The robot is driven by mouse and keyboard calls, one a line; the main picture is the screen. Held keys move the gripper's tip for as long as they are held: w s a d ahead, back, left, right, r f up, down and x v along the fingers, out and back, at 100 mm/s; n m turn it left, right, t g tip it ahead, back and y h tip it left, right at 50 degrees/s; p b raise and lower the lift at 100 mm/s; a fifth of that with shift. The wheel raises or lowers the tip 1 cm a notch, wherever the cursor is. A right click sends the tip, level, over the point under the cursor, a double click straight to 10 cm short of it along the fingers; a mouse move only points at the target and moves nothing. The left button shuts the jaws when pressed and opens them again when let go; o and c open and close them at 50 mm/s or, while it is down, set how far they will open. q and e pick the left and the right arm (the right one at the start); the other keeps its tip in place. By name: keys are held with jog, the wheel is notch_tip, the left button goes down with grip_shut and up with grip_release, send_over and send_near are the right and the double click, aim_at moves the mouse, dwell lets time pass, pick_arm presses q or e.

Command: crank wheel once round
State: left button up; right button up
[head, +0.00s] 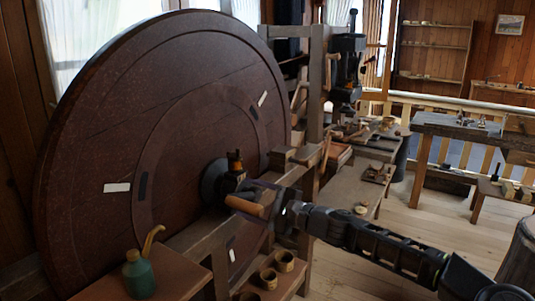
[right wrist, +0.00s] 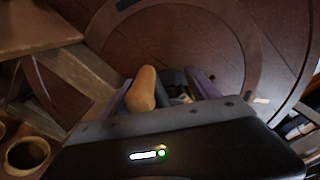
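The big dark red-brown wheel (head: 95,150) stands upright at the left of the head view and fills the back of the right wrist view (right wrist: 185,40). Its dark hub (head: 213,183) carries a crank with a wooden handle (head: 245,206). My right gripper (head: 270,200) is at the handle, its arm coming from the lower right. In the right wrist view the handle (right wrist: 141,90) lies between the spread purple fingers, nearer the left one, with a gap to the right one. Whether the left finger touches it is unclear. My left gripper is not in view.
A green oil can (head: 140,275) stands on a wooden ledge at the lower left. Several small turned cups (head: 268,278) sit on a low shelf below the crank. A wooden post (head: 318,90) and workbench (head: 350,185) stand right of the wheel. Open floor lies further right.

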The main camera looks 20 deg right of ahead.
jog(key=w+d+r+m+p, duration=0.5)
jog(key=d+r+m+p, duration=0.1)
jog(key=p, duration=0.4)
jog(key=shift+r+m+p, duration=0.35)
jog(key=shift+r+m, duration=0.2)
jog(key=shift+m, duration=0.55)
jog(key=shift+w+d, duration=0.1)
jog(key=shift+d, duration=0.05)
jog(key=b+v, duration=0.1)
jog(key=v, duration=1)
jog(key=shift+b, duration=0.35)
jog(key=shift+f, duration=0.15)
